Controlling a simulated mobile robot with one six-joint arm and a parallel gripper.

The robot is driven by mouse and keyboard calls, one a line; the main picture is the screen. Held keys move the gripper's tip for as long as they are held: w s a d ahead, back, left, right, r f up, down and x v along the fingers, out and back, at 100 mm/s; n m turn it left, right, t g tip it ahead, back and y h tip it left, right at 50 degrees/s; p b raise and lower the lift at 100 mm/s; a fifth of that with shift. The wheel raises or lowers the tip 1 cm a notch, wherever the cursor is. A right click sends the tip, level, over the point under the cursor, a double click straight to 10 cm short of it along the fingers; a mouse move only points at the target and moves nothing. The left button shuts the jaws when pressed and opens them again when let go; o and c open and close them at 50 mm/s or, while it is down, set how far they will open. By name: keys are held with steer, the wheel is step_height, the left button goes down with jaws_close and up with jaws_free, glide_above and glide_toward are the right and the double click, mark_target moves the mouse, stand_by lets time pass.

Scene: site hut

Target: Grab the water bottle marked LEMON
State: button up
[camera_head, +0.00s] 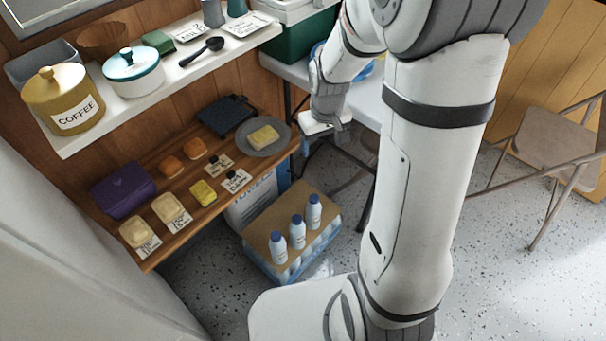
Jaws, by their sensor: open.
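Three small white water bottles with blue caps stand upright on a cardboard-topped pack near the floor: a front one (279,248), a middle one (298,231) and a back one (314,213). Their labels are too small to read, so I cannot tell which is marked LEMON. My gripper (325,138) is open and appears empty. It is above and behind the bottles in the picture, apart from them, near the right end of the wooden shelf. Its fingers are only partly clear.
The pack (262,222) stands on the speckled floor beside the wooden shelf (222,198), which holds food and labels. A white shelf (175,88) with jars is above. A white table (369,103) is behind my gripper. A folding chair (560,145) stands right.

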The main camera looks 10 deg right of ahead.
mark_target(314, 198)
steer(key=shift+n+g, duration=0.6)
steer(key=shift+n, duration=0.2)
steer(key=w+f+b, duration=0.1)
steer(key=f+b, duration=0.2)
steer(key=f, duration=0.7)
steer(key=w+f+b, duration=0.2)
steer(key=f+b, duration=0.2)
steer(key=f, duration=0.6)
steer(key=w+f+b, duration=0.1)
steer(key=f+b, duration=0.2)
steer(key=f, duration=0.7)
steer(key=shift+w+f+b, duration=0.35)
steer(key=shift+w+f, duration=0.05)
step_height(314, 198, down, 5)
steer(key=b, duration=0.2)
steer(key=shift+d+f+b, duration=0.1)
steer(key=shift+f+b, duration=0.1)
steer(key=shift+b, duration=0.15)
steer(key=shift+r, duration=0.1)
jaws_close()
